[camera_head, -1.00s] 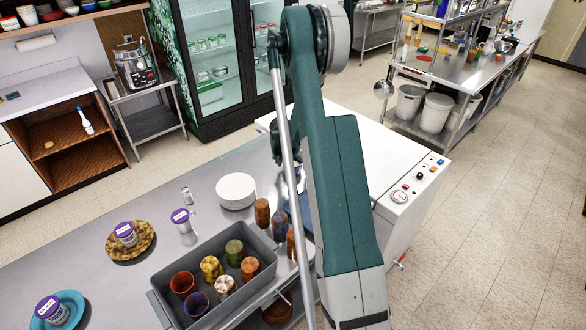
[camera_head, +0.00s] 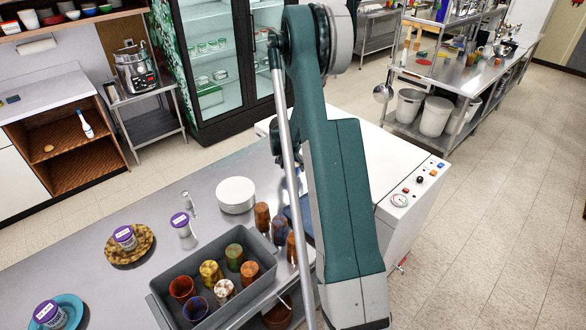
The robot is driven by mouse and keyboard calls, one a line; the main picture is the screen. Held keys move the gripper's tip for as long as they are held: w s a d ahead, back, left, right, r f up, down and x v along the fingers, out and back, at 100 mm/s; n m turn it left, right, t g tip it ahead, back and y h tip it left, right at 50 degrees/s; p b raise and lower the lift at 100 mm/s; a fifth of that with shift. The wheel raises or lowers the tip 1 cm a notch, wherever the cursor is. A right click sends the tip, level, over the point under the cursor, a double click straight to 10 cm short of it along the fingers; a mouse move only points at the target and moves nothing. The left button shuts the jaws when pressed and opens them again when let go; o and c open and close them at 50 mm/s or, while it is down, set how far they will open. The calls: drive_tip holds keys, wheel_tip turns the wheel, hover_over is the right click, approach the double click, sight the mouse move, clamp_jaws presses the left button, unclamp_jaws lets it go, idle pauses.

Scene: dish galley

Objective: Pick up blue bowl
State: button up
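I cannot make out a blue bowl for certain. A blue thing (camera_head: 306,212) shows beside my arm on the counter, mostly hidden by the arm; I cannot tell whether it is a bowl. Several small bowls (camera_head: 52,18) stand on the wall shelf at the top left, too small to tell apart well. My arm's teal links fill the middle of the view. My gripper is not visible; the arm hides what lies behind it.
A grey bin (camera_head: 262,276) of coloured cups stands on the steel counter (camera_head: 100,230). Nearby are a stack of white plates (camera_head: 236,194), a brown plate (camera_head: 146,246) and a teal plate (camera_head: 74,312), both bearing purple-lidded tubs. Open floor (camera_head: 490,220) lies at right.

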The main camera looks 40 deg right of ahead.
sight(293, 165)
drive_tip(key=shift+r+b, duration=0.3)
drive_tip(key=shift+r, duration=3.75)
